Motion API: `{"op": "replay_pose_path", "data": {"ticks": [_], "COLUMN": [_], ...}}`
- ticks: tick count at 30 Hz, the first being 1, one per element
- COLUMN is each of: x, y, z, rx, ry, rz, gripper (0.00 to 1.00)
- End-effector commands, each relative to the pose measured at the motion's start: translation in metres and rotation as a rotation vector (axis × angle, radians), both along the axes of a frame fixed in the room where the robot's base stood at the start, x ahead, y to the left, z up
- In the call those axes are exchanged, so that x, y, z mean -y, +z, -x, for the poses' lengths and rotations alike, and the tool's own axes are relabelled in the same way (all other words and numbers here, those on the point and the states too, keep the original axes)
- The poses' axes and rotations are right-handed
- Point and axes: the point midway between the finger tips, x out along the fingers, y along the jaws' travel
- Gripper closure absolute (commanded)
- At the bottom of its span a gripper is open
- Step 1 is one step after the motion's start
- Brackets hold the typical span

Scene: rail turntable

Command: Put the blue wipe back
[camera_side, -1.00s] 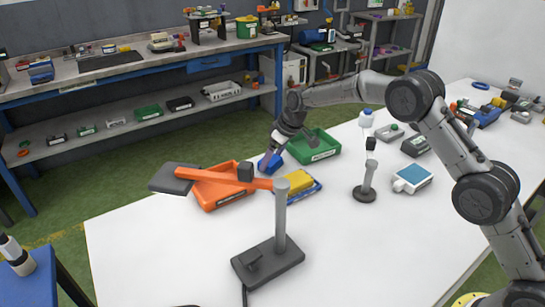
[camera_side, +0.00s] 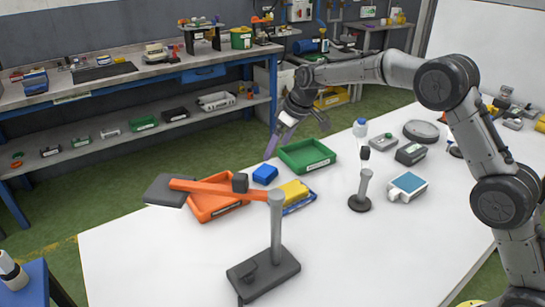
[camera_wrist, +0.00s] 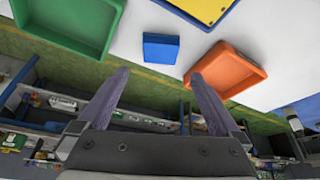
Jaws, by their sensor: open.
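The blue wipe (camera_side: 265,174), a small blue block, lies on the white table (camera_side: 150,262) between the orange tray (camera_side: 213,209) and the green tray (camera_side: 300,167). In the wrist view the wipe (camera_wrist: 161,48) lies beyond my fingertips, with the green tray (camera_wrist: 70,52) to the left and the orange tray (camera_wrist: 232,82) to the right. My gripper (camera_side: 297,135) is raised above the table behind the wipe and apart from it. Its fingers are spread and empty, as the wrist view (camera_wrist: 160,78) shows.
A yellow block (camera_side: 293,191) sits on a blue tray beside the wipe. An orange bar on a grey post (camera_side: 276,222) reaches over the orange tray. A small stand (camera_side: 362,188) and a blue-topped box (camera_side: 408,184) stand to the right. The table's front is largely clear.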

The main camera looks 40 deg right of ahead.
Motion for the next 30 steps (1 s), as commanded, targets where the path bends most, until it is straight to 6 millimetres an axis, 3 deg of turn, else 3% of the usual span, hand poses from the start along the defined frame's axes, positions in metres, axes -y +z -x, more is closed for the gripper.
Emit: {"op": "replay_pose_path", "data": {"ticks": [6, 14, 17, 20, 23, 30], "x": [0.003, 0.004, 0.006, 0.011, 0.016, 0.03], "y": [0.018, 0.022, 0.036, 0.06, 0.088, 0.131], "z": [0.007, 0.01, 0.021, 0.048, 0.088, 0.198], "rx": [-0.001, 0.0, 0.005, 0.012, 0.02, 0.039], "ry": [-0.001, -0.002, -0.013, -0.039, -0.076, -0.169], "rz": [0.0, 0.0, 0.001, 0.001, -0.001, -0.002], "gripper": [0.0, 0.0, 0.0, 0.0, 0.0, 0.0]}}
